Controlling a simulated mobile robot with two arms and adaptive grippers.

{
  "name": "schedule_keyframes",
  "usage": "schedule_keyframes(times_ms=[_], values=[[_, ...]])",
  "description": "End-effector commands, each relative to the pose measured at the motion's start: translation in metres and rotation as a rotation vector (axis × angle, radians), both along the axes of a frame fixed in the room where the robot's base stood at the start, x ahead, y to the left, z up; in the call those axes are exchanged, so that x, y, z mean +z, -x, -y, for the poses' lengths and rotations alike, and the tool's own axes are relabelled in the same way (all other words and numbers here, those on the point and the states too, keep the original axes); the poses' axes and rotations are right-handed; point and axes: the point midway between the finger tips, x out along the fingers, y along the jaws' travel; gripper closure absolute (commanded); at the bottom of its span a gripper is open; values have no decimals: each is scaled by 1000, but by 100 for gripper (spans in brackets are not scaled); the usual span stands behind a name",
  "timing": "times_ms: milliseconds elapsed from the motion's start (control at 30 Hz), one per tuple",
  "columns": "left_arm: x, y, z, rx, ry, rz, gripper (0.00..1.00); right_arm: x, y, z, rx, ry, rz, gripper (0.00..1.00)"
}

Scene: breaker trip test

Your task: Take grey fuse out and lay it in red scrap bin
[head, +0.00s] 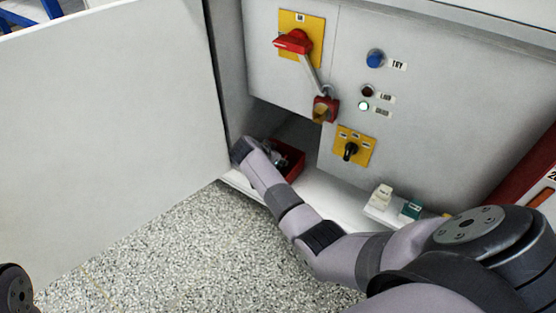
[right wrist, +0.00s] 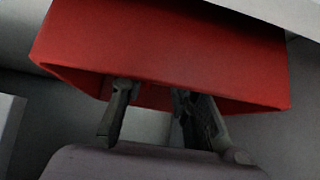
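The red scrap bin (head: 296,153) sits in the recess at the bottom of the grey cabinet, partly hidden by my right arm. It fills the upper part of the right wrist view (right wrist: 165,45). My right gripper (head: 280,158) is at the bin, small and partly hidden in the head view. In the right wrist view its two fingers (right wrist: 158,115) stand apart in front of the red wall, with nothing visible between them. I cannot make out a grey fuse in either view. My left gripper is not in view.
A white fuse-like block (head: 380,197) and a teal one (head: 410,210) stand on the white ledge at right. A red-handled switch (head: 293,42) with a hanging lever and a black knob (head: 350,151) project from the panel. A large white door (head: 110,140) stands at left.

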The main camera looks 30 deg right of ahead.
Motion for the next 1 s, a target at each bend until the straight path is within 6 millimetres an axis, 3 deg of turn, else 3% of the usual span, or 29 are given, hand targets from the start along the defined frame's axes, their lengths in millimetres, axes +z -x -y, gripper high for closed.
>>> schedule_keyframes(times_ms=[233,633,767,1000], values=[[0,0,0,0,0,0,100,0,0,0,0,0,0,53],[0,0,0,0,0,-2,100,4,1,-4,1,0,2,53],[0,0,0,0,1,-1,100,17,5,-16,2,-2,3,53],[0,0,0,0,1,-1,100,56,19,-48,1,-3,4,53]])
